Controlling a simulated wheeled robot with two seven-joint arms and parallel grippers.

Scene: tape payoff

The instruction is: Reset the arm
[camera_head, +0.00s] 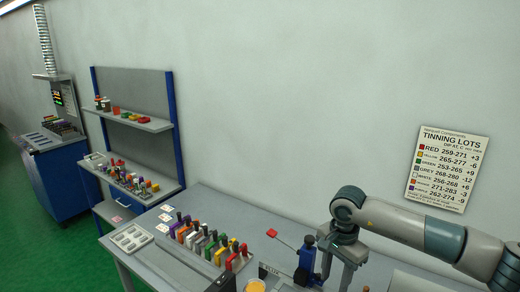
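A blue upright device (305,262) with a dark top stands on the grey bench. A thin arm runs from its top to the left and ends in a red tip (272,233), raised above the bench. My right arm comes in from the right and bends down just right of the blue device. My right gripper (336,277) points down at the bottom edge, close beside the device. Its fingertips are not clear, and I cannot tell if it touches anything. My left gripper is not in view.
A rack of several coloured blocks (205,240) stands on the bench (258,213), with a pale tray (131,238) at its left. An orange-topped container (255,286) is at the bottom edge. A TINNING LOTS sign (447,176) hangs on the wall. A blue-framed shelf (140,122) stands behind left.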

